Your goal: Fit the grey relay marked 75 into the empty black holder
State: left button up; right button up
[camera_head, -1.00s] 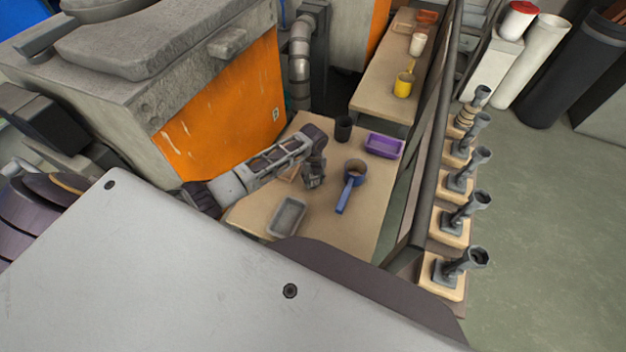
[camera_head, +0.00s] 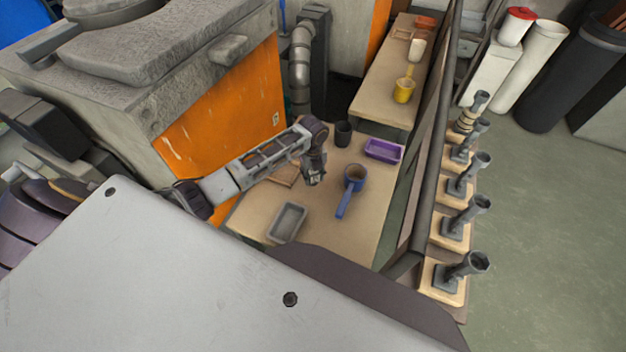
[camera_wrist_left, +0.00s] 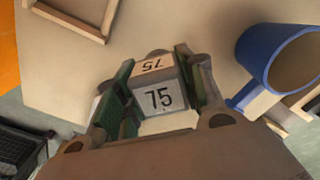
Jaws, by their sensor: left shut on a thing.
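My left gripper (camera_head: 315,180) is above the middle of the near table, between the grey tray and the blue pot. In the left wrist view its fingers (camera_wrist_left: 158,108) are shut on a pale grey block, the relay marked 75 (camera_wrist_left: 158,96). The number shows on two of its faces. In the head view the relay is too small to make out clearly. A dark cup-shaped container (camera_head: 343,134) stands upright at the table's far edge; I cannot tell whether it is the black holder or what it contains. My right gripper is not in view.
A blue handled pot (camera_head: 354,177), a purple tray (camera_head: 384,150), a grey tray (camera_head: 289,221) and a shallow wooden frame (camera_head: 284,175) are on the table. The pot is close to the gripper in the left wrist view (camera_wrist_left: 270,55). A dark rail (camera_head: 432,165) runs along the right.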

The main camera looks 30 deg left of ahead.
pick_arm(q)
jog(key=shift+r, duration=2.15)
jog(key=shift+d+f, duration=0.1)
